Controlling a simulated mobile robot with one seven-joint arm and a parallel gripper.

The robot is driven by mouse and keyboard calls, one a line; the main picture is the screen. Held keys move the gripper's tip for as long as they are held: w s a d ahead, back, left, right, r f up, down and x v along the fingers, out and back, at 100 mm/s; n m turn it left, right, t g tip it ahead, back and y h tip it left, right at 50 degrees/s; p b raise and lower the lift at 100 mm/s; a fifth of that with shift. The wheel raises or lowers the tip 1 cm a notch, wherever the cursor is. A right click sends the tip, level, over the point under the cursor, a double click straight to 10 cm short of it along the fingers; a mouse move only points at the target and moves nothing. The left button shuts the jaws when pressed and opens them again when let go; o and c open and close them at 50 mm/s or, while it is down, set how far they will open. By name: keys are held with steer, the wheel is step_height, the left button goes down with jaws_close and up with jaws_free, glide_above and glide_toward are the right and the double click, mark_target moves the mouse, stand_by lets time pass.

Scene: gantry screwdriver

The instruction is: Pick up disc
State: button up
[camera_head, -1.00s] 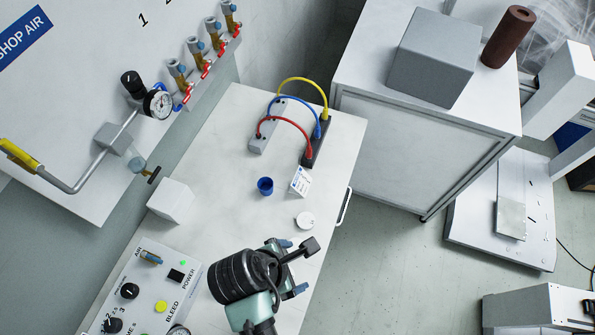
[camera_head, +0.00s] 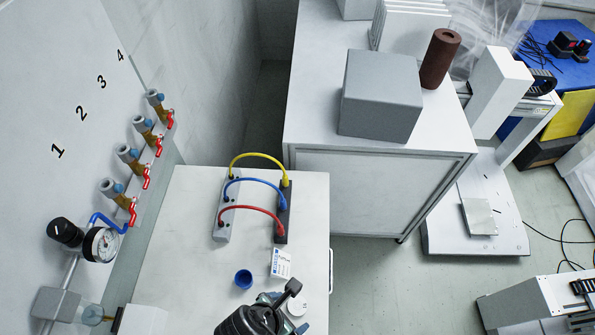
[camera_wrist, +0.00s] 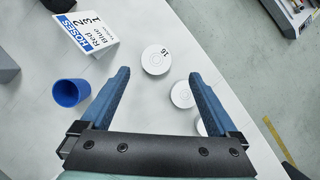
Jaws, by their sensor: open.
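Several white round discs lie on the white table. In the wrist view one disc (camera_wrist: 156,59), marked 16, lies just ahead of the gap between my fingertips. A second disc (camera_wrist: 182,94) is partly covered by the right finger, and a third (camera_wrist: 202,128) is mostly hidden behind it. My gripper (camera_wrist: 158,76) is open with nothing between its blue fingers. In the head view my gripper (camera_head: 284,296) is over the table's near part, and one disc (camera_head: 297,306) shows partly behind it.
A blue cup (camera_wrist: 69,92) and a folded label card (camera_wrist: 85,33) stand left of the fingers. Connector blocks with red, blue and yellow hoses (camera_head: 251,208) stand further back. A white block (camera_head: 143,320) is at the left. The table edge (camera_wrist: 240,103) is close on the right.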

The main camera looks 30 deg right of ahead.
mark_target(297, 306)
steer(key=shift+w+x, duration=0.15)
steer(key=shift+x, duration=1.15)
steer(key=shift+w+x, duration=0.15)
steer(key=shift+x, duration=1.15)
steer(key=shift+c, duration=0.2)
steer(key=c, duration=1.4)
